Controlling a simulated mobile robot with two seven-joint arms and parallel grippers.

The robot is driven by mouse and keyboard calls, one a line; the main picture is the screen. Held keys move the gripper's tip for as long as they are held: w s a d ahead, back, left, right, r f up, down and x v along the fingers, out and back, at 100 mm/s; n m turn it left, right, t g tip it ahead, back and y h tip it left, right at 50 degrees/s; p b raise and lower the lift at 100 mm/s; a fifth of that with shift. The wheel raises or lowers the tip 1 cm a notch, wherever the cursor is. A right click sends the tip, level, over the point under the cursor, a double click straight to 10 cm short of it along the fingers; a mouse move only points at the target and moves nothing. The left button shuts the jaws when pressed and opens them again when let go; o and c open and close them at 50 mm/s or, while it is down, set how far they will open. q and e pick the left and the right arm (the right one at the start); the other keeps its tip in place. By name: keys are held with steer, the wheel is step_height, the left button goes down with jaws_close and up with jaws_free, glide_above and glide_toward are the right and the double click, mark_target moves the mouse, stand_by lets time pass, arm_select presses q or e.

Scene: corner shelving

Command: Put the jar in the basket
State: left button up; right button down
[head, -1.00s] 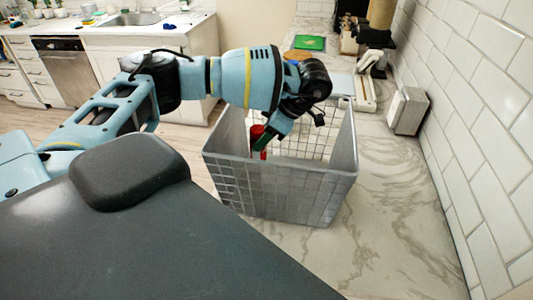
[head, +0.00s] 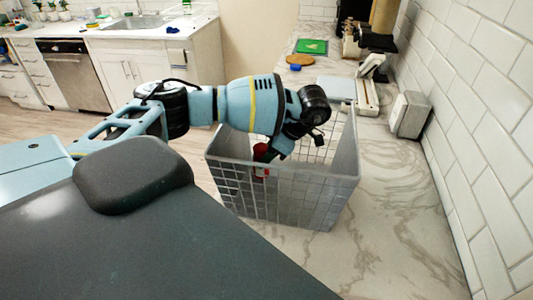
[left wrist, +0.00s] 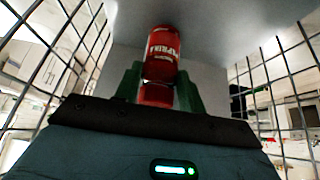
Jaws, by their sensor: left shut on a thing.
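The jar (left wrist: 162,52) is red with white "PAPRIKA" lettering in the left wrist view. In the head view the jar (head: 260,151) shows as a small red shape inside the basket, partly seen through its mesh. The basket (head: 300,205) is grey, with mesh walls, and stands upright on the marble counter. My left gripper (left wrist: 160,84) has dark green fingers, one on each side of the jar, and is shut on it. In the head view my left gripper (head: 267,154) reaches below the basket's rim. Whether the jar touches the floor is unclear. My right gripper is out of view.
A white tiled wall (head: 480,140) runs along the right. A grey-white box (head: 409,114) stands against it. A white appliance (head: 365,85) and a green board (head: 311,46) lie behind the basket. The counter right of the basket is clear.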

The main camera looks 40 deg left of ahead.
arm_select(q)
steer(key=shift+f, duration=0.15)
steer(key=o, duration=1)
steer(key=shift+o, duration=0.2)
steer(key=v, duration=0.7)
steer(key=shift+r, duration=0.35)
steer(key=shift+d, duration=0.1)
